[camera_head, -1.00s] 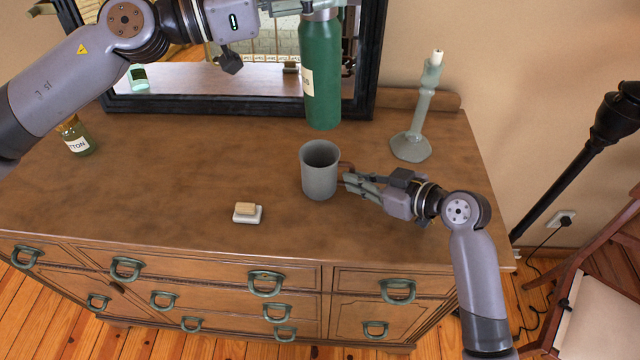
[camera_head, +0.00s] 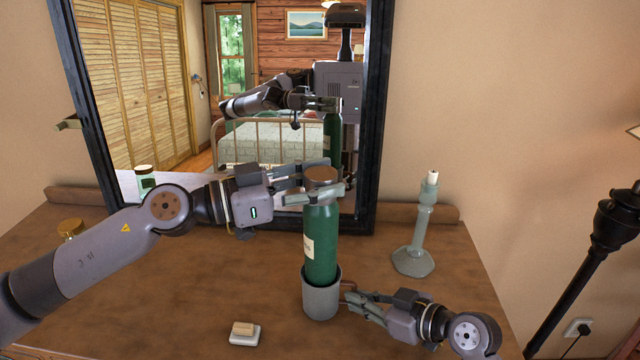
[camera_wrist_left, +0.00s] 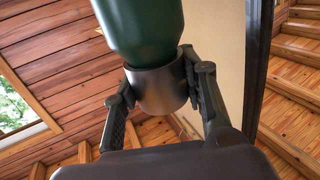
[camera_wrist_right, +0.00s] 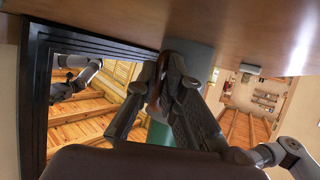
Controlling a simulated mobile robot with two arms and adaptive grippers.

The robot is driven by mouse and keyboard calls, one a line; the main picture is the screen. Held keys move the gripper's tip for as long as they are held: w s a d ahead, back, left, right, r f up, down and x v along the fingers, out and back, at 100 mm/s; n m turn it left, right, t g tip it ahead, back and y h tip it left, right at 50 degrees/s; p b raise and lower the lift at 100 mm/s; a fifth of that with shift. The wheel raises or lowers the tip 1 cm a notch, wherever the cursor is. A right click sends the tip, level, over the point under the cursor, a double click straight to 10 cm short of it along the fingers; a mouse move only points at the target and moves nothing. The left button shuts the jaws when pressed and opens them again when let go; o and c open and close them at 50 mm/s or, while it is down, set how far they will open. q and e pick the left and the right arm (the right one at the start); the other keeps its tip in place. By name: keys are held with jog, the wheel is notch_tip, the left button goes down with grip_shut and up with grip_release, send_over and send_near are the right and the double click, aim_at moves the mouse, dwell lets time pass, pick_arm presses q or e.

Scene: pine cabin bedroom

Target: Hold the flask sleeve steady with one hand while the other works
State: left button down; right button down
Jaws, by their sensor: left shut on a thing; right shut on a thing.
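The sleeve stands on the dresser top. My right gripper (camera_head: 352,298) is shut on the sleeve's brown side handle, right of the sleeve. In the right wrist view the sleeve (camera_wrist_right: 192,54) is partly covered by the fingers.
A pale green candlestick (camera_head: 420,235) stands right of the flask on the dresser (camera_head: 200,285). A jar (camera_head: 71,229) stands far left. The dark-framed mirror (camera_head: 372,110) rises close behind the flask.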

pick_arm(q)
jog(key=shift+f, duration=0.15)
jog(key=shift+f, duration=0.15)
jog(key=shift+f, duration=0.4)
jog(key=c, duration=1)
grip_release()
